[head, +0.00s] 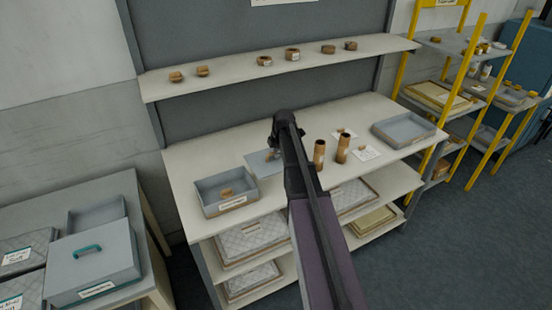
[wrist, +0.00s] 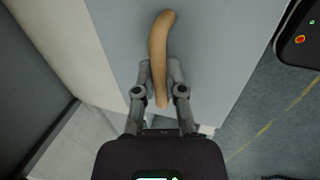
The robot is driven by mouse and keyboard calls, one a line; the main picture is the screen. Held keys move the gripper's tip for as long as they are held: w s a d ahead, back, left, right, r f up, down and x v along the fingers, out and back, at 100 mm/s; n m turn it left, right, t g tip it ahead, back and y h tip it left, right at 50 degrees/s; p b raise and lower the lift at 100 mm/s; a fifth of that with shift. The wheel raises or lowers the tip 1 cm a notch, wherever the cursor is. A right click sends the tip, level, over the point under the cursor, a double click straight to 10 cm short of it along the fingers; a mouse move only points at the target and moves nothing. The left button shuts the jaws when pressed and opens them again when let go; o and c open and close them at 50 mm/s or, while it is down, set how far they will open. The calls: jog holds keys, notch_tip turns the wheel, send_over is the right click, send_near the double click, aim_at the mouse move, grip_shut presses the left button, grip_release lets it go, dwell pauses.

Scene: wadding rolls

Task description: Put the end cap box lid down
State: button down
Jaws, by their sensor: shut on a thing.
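My gripper (head: 279,150) is over the worktop, just right of an open grey box (head: 226,198). In the wrist view, my gripper (wrist: 160,75) is shut on the tan curved handle (wrist: 159,40) of a flat grey-blue lid (wrist: 220,50). In the head view the lid (head: 260,164) shows as a pale panel left of my gripper, partly hidden by my arm. I cannot tell whether it touches the worktop. The open box has a white label in front and a brown piece (head: 226,191) inside.
Two brown rolls (head: 319,154) (head: 342,150) stand right of my arm, near small white cards (head: 366,153). A grey tray (head: 404,129) is at the worktop's right end. A shelf (head: 230,75) with several brown rings runs above. A lidded grey box (head: 93,262) stands lower left.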

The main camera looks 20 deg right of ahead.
aim_at(276, 160)
jog(key=shift+w, duration=0.1)
jog(key=shift+w+d, duration=0.1)
jog(key=shift+w, duration=0.1)
jog(key=shift+w+f+b, duration=0.35)
jog(key=shift+f+b, duration=1.5)
jog(key=shift+f+b, duration=0.6)
jog(key=c, duration=0.7)
grip_release()
jog(key=shift+r, duration=0.25)
